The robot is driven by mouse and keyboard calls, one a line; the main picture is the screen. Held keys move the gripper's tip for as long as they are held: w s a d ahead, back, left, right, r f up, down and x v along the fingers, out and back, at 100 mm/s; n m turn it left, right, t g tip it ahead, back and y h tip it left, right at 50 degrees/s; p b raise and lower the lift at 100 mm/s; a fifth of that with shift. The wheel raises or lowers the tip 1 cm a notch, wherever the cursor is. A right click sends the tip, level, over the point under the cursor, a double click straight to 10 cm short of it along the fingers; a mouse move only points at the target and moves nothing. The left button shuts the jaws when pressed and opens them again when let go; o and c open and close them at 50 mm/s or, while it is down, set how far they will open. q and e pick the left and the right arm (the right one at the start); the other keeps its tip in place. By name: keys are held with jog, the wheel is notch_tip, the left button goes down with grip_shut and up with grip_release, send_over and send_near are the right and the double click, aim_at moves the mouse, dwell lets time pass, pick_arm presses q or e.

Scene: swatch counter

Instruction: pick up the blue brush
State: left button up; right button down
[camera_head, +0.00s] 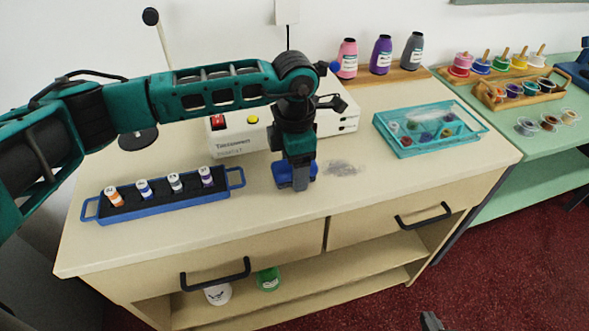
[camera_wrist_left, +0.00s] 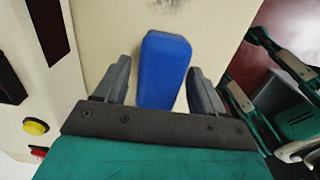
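The blue brush (camera_head: 281,172) is on the counter top near its front, beside a grey smudge. My left gripper (camera_head: 297,179) points down over it, hiding part of it. In the left wrist view, the blue brush (camera_wrist_left: 163,70) shows between the two spread fingers of my left gripper (camera_wrist_left: 160,75). A gap shows on the left side of the brush, and the right finger is close to it; I see no clamping. Only a small dark part of my right gripper (camera_head: 432,321) shows at the bottom edge of the head view, over the floor.
A blue-handled tray (camera_head: 150,208) with several vials stands left of the brush. A white device (camera_head: 235,140) stands behind. A teal box (camera_head: 410,150) is to the right. The counter between the brush and that box is clear apart from the grey smudge (camera_head: 343,168).

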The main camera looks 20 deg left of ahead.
pick_arm(q)
jog(key=c, duration=0.8)
jog(key=shift+c, duration=0.2)
jog(key=shift+r+p, duration=0.4)
jog(key=shift+p, duration=0.1)
notch_tip(320, 180, up, 20)
jog(key=shift+f, duration=0.15)
jog(key=o, duration=0.4)
jog(key=shift+c, duration=1.3)
